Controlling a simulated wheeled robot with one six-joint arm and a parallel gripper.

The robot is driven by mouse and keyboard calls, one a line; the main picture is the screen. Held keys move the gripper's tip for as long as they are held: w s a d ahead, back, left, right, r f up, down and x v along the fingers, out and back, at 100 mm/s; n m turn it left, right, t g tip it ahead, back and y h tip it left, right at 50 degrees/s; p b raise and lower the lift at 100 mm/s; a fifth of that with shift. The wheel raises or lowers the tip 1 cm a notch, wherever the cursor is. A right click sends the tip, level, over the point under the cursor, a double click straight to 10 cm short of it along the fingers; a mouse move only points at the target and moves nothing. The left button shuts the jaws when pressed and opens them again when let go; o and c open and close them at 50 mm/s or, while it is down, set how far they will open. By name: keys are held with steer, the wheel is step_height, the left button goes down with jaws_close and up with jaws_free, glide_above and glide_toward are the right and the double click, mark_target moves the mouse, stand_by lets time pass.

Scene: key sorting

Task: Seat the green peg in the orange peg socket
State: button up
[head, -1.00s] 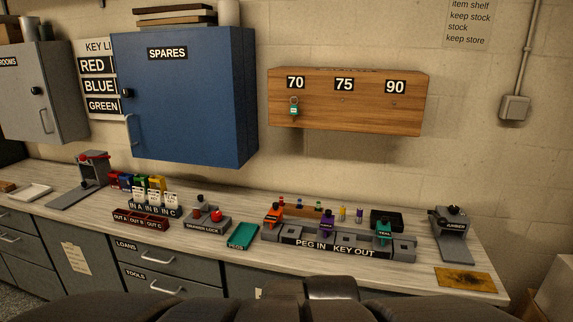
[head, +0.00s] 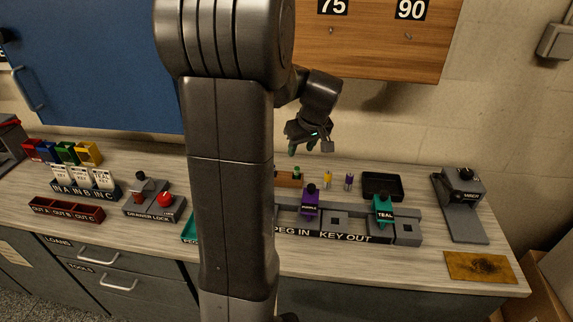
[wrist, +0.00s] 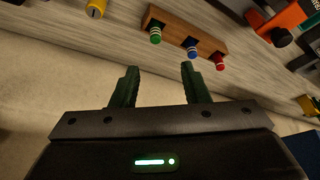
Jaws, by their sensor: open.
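The green peg (wrist: 155,36) stands in a wooden block (wrist: 180,32) beside a blue peg (wrist: 192,49) and a red peg (wrist: 219,64) in the wrist view. In the head view the green peg (head: 296,170) shows just right of my arm. My gripper (wrist: 160,76) is open and empty, its two dark green fingers apart from the pegs and pointing toward the block. In the head view my gripper (head: 309,149) hangs above the back of the counter. The orange socket unit (wrist: 280,24) shows at the wrist view's upper right; my arm hides it in the head view.
The purple (head: 310,201) and teal (head: 383,209) units stand on the grey peg and key rail. Yellow (head: 328,180) and purple pegs (head: 349,182) and a black tray (head: 382,186) are behind them. A wooden cabinet (head: 375,45) hangs on the wall above.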

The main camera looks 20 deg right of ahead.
glide_above(297, 168)
steer(key=s, duration=0.2)
steer(key=f, duration=0.5)
steer(key=shift+w+a+f, duration=0.2)
steer(key=shift+f, duration=0.05)
steer(key=shift+s+d+p+x, duration=0.1)
steer(key=shift+d+p+x, duration=0.05)
steer(key=shift+x, duration=0.75)
steer(key=shift+s+d+p+x, duration=0.1)
steer(key=shift+x, duration=0.75)
steer(key=shift+s+d+p+x, duration=0.1)
steer(key=shift+d+p+x, duration=0.05)
steer(key=shift+x, duration=0.75)
steer(key=shift+f, duration=0.1)
jaws_close()
